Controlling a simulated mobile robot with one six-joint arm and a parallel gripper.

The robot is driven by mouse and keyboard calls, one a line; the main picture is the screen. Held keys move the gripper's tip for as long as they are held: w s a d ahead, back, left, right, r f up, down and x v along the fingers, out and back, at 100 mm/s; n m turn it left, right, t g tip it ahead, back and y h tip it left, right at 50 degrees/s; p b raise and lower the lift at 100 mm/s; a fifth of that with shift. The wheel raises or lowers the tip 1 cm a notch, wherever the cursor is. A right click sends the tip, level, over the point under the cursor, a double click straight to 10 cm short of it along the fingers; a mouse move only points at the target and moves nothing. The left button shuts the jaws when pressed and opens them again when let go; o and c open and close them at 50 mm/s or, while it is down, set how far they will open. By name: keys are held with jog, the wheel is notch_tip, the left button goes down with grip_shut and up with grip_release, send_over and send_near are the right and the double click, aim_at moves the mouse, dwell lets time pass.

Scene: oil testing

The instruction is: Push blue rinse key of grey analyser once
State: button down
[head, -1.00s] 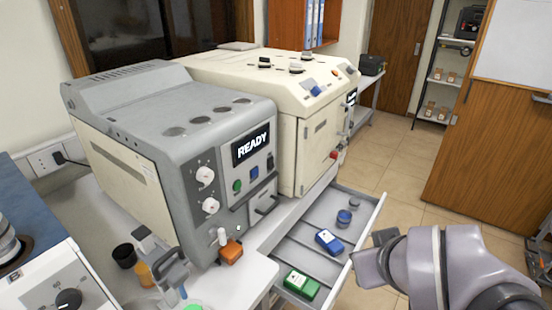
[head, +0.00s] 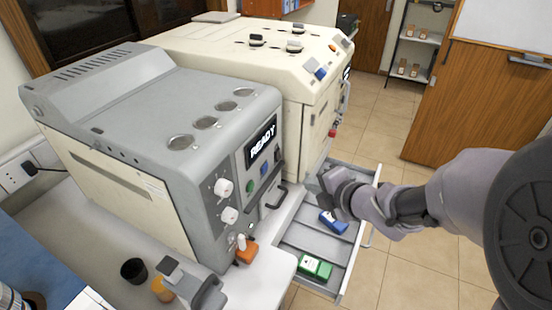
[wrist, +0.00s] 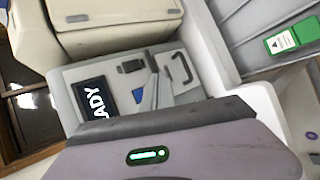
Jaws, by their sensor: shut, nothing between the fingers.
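The grey analyser (head: 150,110) stands on the bench at the left with its display (head: 262,140) reading READY. Its blue key (head: 264,169) sits on the front panel below the display, beside a green key (head: 249,187). In the wrist view the blue key (wrist: 138,95) shows partly, right beside my fingers. My gripper (head: 318,186) is shut and empty, in front of the panel and to the right of the blue key in the head view. In the wrist view my gripper (wrist: 153,88) points at the panel. I see no contact with the key.
A black handle (head: 274,197) juts from the panel near the keys. An open drawer (head: 318,243) below my arm holds a blue box (head: 333,222) and a green box (head: 315,267). A cream machine (head: 245,60) stands behind. An orange-based item (head: 246,252) sits in front.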

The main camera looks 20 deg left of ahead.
jog(key=a+b, duration=0.1)
jog(key=a, duration=0.7)
jog(key=shift+w+a, duration=0.35)
jog(key=shift+a, duration=0.05)
jog(key=shift+b, duration=0.3)
dwell(1.4)
jog(key=shift+a, duration=0.4)
jog(key=shift+a, duration=0.4)
dwell(0.6)
jog(key=shift+d, duration=0.8)
jog(key=shift+s+d, duration=0.2)
jog(key=shift+d, duration=2.3)
